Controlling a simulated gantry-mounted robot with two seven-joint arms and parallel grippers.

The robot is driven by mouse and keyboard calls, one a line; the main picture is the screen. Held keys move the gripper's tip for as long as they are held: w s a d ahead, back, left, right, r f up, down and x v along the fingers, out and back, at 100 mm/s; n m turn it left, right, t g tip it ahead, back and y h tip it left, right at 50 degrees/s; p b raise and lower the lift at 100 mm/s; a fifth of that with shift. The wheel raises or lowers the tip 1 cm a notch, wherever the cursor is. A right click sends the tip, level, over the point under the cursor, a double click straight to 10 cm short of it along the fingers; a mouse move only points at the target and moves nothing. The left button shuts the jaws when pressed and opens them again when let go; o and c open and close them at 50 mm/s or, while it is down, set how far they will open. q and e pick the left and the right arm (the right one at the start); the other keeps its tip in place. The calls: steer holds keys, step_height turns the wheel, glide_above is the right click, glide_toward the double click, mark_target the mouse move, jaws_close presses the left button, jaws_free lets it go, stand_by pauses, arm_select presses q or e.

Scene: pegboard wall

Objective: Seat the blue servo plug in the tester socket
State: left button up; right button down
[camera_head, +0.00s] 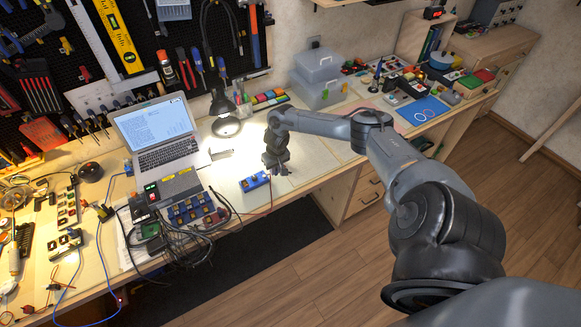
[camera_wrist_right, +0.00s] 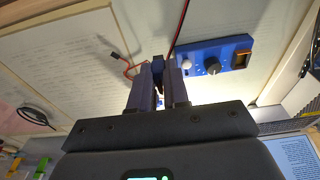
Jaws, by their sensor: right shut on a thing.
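The servo tester is a small blue box (camera_head: 256,181) with a dark knob, lying on the bench under the lamp. It also shows in the right wrist view (camera_wrist_right: 214,60), with a white button and a yellowish part. The fingers hide most of the plug. I cannot make out the socket. My left gripper is not in view.
An orange lead (camera_wrist_right: 128,68) with a dark end curls beside the fingers. A red and black wire (camera_wrist_right: 180,28) passes close to them. A lamp (camera_head: 226,126), a laptop (camera_head: 157,134) and cabled modules (camera_head: 192,211) stand nearby. Open pages lie under the gripper.

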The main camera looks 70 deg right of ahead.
glide_toward(245, 185)
steer(key=s+d, duration=0.1)
steer(key=s+d+f, duration=0.1)
steer(key=s+d, duration=0.1)
steer(key=shift+s+d+f, duration=0.15)
steer(key=shift+s+d, duration=0.05)
steer(key=shift+s, duration=0.05)
steer(key=w+b, duration=0.1)
steer(key=b, duration=0.1)
steer(key=w+a+f+b, duration=0.1)
steer(key=w, duration=0.1)
steer(key=w+a+b, duration=0.1)
steer(key=b, duration=0.1)
steer(key=shift+w+a+f+b, duration=0.1)
steer(key=shift+w+f+b, duration=0.1)
steer(key=shift+w+b, duration=0.15)
arm_select(q)
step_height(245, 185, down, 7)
steer(key=b, duration=0.1)
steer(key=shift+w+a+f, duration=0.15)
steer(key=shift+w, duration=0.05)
arm_select(e)
steer(key=shift+f, duration=0.55)
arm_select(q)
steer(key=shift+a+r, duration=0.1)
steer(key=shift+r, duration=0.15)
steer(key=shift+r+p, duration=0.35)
arm_select(e)
steer(key=shift+r, duration=0.1)
